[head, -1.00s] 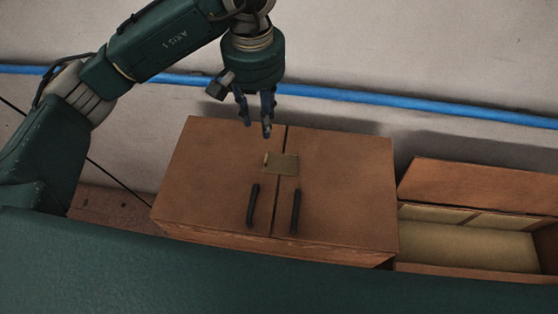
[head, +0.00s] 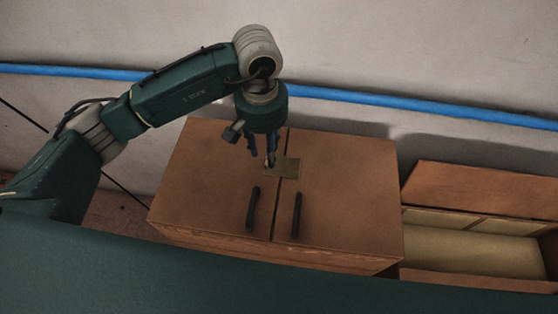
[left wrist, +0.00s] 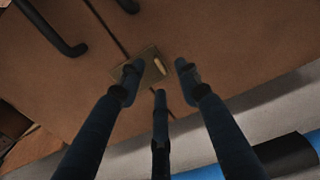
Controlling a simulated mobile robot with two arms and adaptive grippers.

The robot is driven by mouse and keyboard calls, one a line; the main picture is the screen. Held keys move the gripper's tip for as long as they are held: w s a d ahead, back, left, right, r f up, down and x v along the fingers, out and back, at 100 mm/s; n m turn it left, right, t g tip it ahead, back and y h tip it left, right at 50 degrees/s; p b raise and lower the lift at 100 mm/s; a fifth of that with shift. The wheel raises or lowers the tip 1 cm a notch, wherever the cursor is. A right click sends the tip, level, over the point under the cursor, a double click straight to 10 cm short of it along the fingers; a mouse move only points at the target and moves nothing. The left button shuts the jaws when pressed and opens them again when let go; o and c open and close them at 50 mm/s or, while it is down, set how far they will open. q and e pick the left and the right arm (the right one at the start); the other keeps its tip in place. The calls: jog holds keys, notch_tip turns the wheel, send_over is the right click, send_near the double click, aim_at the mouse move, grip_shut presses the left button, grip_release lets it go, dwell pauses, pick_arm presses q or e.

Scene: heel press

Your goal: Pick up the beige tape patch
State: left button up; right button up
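The beige tape patch (head: 288,168) is a small flat rectangle across the seam between two doors of a brown cabinet (head: 345,195). In the left wrist view the patch (left wrist: 150,74) has a paler tab (left wrist: 160,66) at one edge. My left gripper (head: 264,161) is over the patch's left part in the head view and hides some of it. In the left wrist view its dark fingers (left wrist: 160,80) are spread, with the tab between them and one fingertip overlapping the patch. Nothing is held. I cannot tell whether the fingers touch the surface. My right gripper is not in view.
Two black bar handles, the left one (head: 253,209) and the right one (head: 297,214), stand out from the doors in front of the patch. An open brown box (head: 480,186) with a beige inside is at the right. A blue pipe (head: 400,108) runs along the wall behind.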

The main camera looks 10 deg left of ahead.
aim_at(283, 164)
pick_arm(q)
notch_tip(283, 164, down, 3)
jog(key=shift+s+d+f+p, duration=0.1)
jog(key=shift+d+p, duration=0.05)
jog(key=shift+p, duration=0.5)
jog(key=shift+f, duration=0.2)
jog(key=c, duration=0.9)
jog(key=shift+o, duration=0.2)
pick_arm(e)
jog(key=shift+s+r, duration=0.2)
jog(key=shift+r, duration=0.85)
